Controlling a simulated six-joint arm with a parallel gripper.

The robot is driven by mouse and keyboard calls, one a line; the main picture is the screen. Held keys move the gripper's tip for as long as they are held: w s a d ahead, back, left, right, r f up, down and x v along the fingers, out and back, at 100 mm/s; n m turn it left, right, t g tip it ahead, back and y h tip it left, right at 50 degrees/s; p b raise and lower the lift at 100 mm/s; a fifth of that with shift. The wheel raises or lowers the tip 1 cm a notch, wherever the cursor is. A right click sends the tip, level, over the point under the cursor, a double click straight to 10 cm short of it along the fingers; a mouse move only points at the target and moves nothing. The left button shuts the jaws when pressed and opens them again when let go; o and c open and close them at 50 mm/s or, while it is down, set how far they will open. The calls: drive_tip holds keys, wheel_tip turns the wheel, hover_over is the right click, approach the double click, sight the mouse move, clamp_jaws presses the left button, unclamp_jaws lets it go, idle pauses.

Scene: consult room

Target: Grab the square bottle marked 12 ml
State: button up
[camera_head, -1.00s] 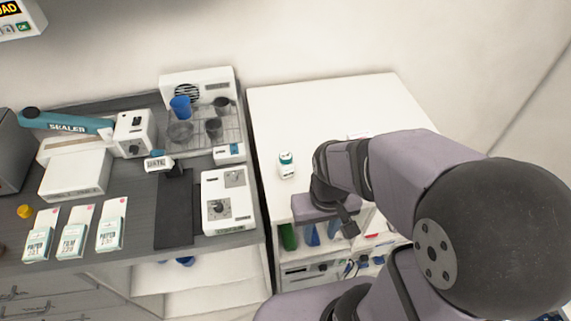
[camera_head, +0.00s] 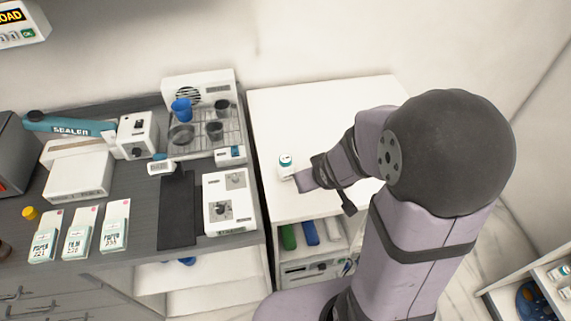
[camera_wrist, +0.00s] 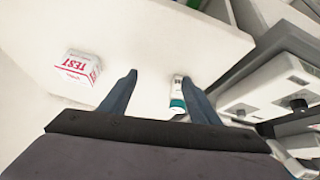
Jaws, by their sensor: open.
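A small white bottle with a teal band (camera_head: 286,168) stands on the white tabletop (camera_head: 300,110) in the head view. Its marking is too small to read. My gripper (camera_head: 304,180) is just to the right of it, low over the table; the fingertips are hard to make out there. In the wrist view, my gripper (camera_wrist: 158,80) is open, with two dark blue fingers spread. The bottle (camera_wrist: 177,97) shows close beside the inner side of the right finger, partly overlapped by it. I cannot tell whether they touch. Nothing is held.
A white box marked TEST (camera_wrist: 78,68) lies left of the fingers in the wrist view. The grey counter to the left holds a sealer (camera_head: 70,130), a wire rack with cups (camera_head: 205,130) and several packets. The tabletop behind the bottle is clear.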

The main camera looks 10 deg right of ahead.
sight(289, 171)
drive_tip(key=w+a+r+n+t+y+p, duration=0.1)
drive_tip(key=w+a+r+n+t+y, duration=0.2)
drive_tip(key=w, duration=0.4)
drive_tip(key=a+f+t, duration=0.1)
drive_tip(key=a+f+m+t, duration=0.1)
drive_tip(key=f, duration=0.1)
drive_tip(key=shift+a+m+y+p, duration=0.1)
drive_tip(key=shift+m+y+p, duration=0.2)
drive_tip(key=shift+p, duration=0.05)
drive_tip(key=f, duration=0.1)
drive_tip(key=s+f+t, duration=0.1)
drive_tip(key=shift+a+f+m, duration=0.1)
drive_tip(key=shift+f+m, duration=0.25)
drive_tip(key=shift+m, duration=0.05)
drive_tip(key=shift+s+f+t, duration=0.3)
drive_tip(key=shift+s+f, duration=0.15)
drive_tip(key=shift+f, duration=0.2)
drive_tip(key=shift+w+f+b, duration=0.4)
drive_tip(key=shift+w+b, duration=0.2)
drive_tip(key=shift+b, duration=0.45)
drive_tip(key=shift+w+a+b, duration=0.1)
drive_tip(key=shift+w+b, duration=0.25)
drive_tip(key=shift+b, duration=0.35)
drive_tip(key=shift+w, duration=0.15)
